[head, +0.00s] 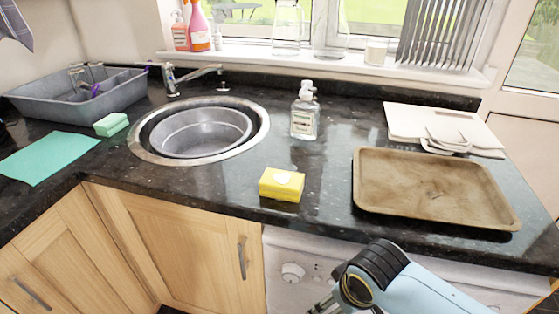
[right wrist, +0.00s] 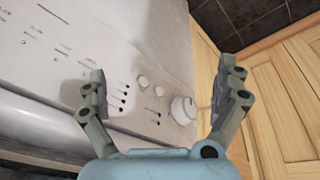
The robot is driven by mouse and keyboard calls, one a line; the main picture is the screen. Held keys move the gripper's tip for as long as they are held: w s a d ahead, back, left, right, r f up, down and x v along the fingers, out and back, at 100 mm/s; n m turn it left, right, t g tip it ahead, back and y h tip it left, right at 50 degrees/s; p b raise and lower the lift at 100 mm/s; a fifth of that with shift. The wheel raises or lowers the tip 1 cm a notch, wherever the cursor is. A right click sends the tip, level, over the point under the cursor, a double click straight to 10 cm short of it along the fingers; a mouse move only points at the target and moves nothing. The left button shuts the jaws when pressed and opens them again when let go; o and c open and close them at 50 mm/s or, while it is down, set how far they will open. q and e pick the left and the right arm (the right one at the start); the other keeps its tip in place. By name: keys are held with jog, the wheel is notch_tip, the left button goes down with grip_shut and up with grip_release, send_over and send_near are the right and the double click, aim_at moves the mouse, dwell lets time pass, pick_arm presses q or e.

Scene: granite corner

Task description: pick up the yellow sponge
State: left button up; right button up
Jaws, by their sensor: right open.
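The yellow sponge (head: 282,184) lies on the dark granite counter near its front edge, between the sink and the baking tray, with a pale patch on its top. My right gripper (right wrist: 165,88) is open and empty in the right wrist view, facing the white appliance front below the counter. In the head view my right arm comes in at the bottom right, and only part of the gripper (head: 322,308) shows at the lower edge, below and to the right of the sponge. The sponge is not visible in the right wrist view. My left gripper is not in view.
A brown baking tray (head: 430,188) lies right of the sponge. A soap bottle (head: 304,116) stands behind it. The round sink (head: 150,152) is at left, with a green sponge (head: 111,124) and green cloth (head: 48,158) beyond. The counter around the yellow sponge is clear.

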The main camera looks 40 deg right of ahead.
jog(key=w+r+m+p, duration=0.1)
jog(key=w+r+p, duration=0.25)
jog(key=r, duration=1.05)
notch_tip(320, 180, up, 11)
jog(key=m+h+p, duration=0.2)
jog(key=m, duration=0.6)
send_over(282, 179)
jog(key=s+a, duration=0.2)
jog(key=a, duration=0.1)
jog(key=x, duration=0.4)
jog(key=shift+f, duration=0.4)
jog(key=shift+d+p+x, duration=0.2)
jog(key=shift+p+x, duration=0.15)
jog(key=shift+x, duration=2.45)
jog(key=shift+r, duration=0.1)
jog(key=c, duration=0.8)
jog(key=shift+c, duration=0.4)
